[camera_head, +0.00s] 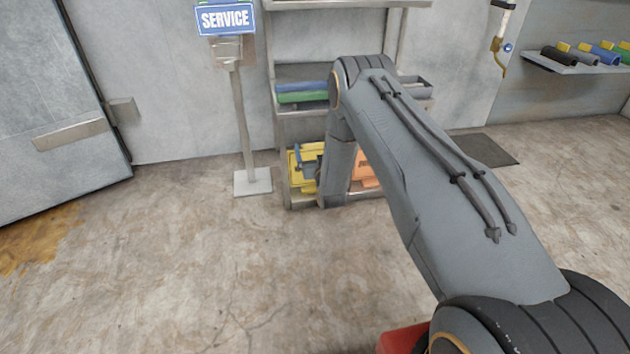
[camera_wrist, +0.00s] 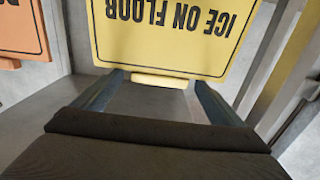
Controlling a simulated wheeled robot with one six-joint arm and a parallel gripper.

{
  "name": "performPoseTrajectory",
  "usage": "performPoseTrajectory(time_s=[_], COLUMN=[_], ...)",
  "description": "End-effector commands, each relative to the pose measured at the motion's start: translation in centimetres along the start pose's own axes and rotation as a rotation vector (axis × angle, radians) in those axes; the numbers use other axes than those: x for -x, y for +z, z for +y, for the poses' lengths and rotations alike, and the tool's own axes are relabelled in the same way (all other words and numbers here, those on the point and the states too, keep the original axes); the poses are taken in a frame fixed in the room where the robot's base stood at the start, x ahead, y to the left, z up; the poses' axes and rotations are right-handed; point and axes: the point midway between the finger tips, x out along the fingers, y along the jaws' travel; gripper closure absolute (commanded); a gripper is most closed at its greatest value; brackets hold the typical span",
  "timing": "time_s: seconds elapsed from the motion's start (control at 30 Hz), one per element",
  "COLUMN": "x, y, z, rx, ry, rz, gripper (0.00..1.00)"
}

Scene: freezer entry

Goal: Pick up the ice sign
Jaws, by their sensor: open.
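The ice sign (camera_wrist: 170,35) is a yellow panel with black lettering, "ICE ON FLOOR", upside down in the wrist view. A small yellow tab (camera_wrist: 160,80) shows at its near edge. My gripper (camera_wrist: 157,88) is open, with one finger on each side of this tab; I cannot tell whether they touch it. In the head view the yellow sign (camera_head: 295,172) is on the lowest shelf of the rack, partly hidden by my wrist.
An orange sign (camera_wrist: 22,33) is beside the yellow one. The metal rack (camera_head: 285,135) has uprights close to my gripper. Blue and green items (camera_head: 302,97) lie on the shelf above. A SERVICE sign (camera_head: 226,19) stands left on a post. The floor in front is clear.

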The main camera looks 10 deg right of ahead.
Motion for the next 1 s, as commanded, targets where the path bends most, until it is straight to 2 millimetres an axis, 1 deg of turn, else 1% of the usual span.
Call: performPoseTrajectory(time_s=[0.03, 0.1, 0.17, 0.2, 0.43, 0.67, 0.77, 0.87, 1.0], x=[0.3, 0.3, 0.3, 0.4, 0.4, 0.4, 0.5, 0.4, 0.3], y=[0.6, 0.7, 0.7, 0.8, 0.9, 0.8, 0.1, -1.5, -4.5], z=[0.0, 0.0, 0.0, 0.0, 0.0, 0.0, 0.0, 0.0, 0.0], rx=[0.000, 0.000, 0.000, 0.000, 0.000, 0.000, 0.000, 0.000, 0.000], ry=[0.000, 0.000, 0.000, 0.000, 0.000, 0.000, 0.000, 0.000, 0.000], rz=[-0.013, -0.014, -0.015, -0.016, -0.018, -0.019, -0.018, -0.014, -0.010], gripper=[0.08, 0.09, 0.20, 0.26, 0.65, 0.66, 0.66, 0.66, 0.66])
